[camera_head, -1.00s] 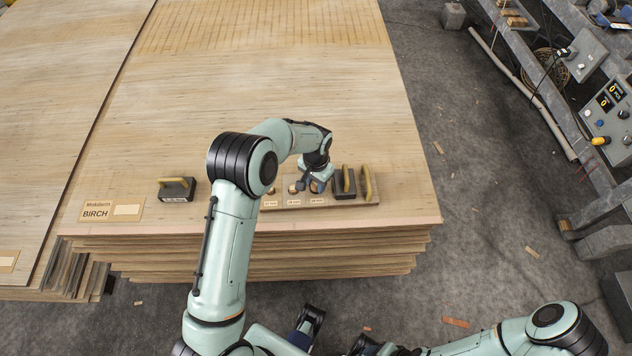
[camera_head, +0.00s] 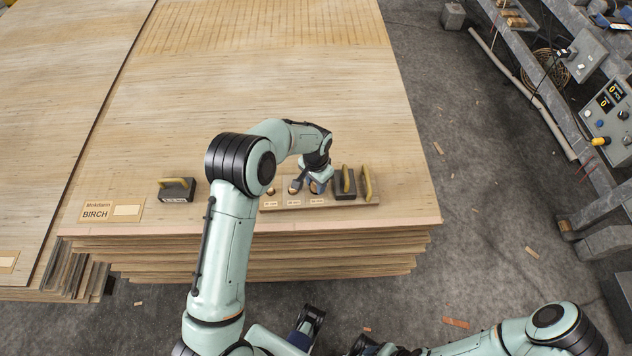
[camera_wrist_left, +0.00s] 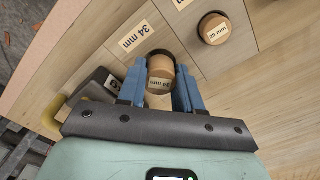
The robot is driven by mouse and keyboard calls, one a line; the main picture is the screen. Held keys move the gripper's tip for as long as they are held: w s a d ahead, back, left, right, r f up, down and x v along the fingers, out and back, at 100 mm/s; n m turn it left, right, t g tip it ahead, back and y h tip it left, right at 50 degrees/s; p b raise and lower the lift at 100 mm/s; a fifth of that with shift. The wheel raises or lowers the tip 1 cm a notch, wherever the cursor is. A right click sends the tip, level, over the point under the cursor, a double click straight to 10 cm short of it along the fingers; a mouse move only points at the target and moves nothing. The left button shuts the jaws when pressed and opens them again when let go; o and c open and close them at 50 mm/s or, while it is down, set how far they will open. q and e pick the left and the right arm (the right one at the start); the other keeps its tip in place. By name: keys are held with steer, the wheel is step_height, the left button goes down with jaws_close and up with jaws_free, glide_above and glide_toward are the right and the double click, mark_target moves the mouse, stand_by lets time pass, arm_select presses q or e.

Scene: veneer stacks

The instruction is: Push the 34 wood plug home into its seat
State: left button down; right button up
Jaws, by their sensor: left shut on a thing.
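The wood plug marked 34 mm (camera_wrist_left: 160,76) sits between the blue fingers of my left gripper (camera_wrist_left: 160,92) in the left wrist view, and the fingers are shut on it. Behind it a dark curved edge shows in the board, beside a 34 mm label (camera_wrist_left: 134,37). How deep the plug sits in its seat cannot be told. In the head view my left gripper (camera_head: 315,186) is low over the plug board (camera_head: 345,204), and it hides the plug.
A smaller plug (camera_wrist_left: 213,28) stands in the board beside the held one. Two dark blocks with yellow handles (camera_head: 345,183) stand close right of my left gripper. Another handled block (camera_head: 177,189) and a BIRCH sign (camera_head: 110,210) lie to the left. The veneer behind is clear.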

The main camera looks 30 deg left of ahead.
arm_select(q)
steer(key=shift+f+b, duration=0.3)
steer(key=shift+f, duration=0.15)
steer(key=shift+r, duration=0.15)
steer(key=shift+r+p, duration=0.35)
steer(key=shift+n, duration=1)
steer(key=shift+f+b, duration=0.4)
steer(key=shift+f, duration=0.05)
steer(key=shift+r, duration=0.15)
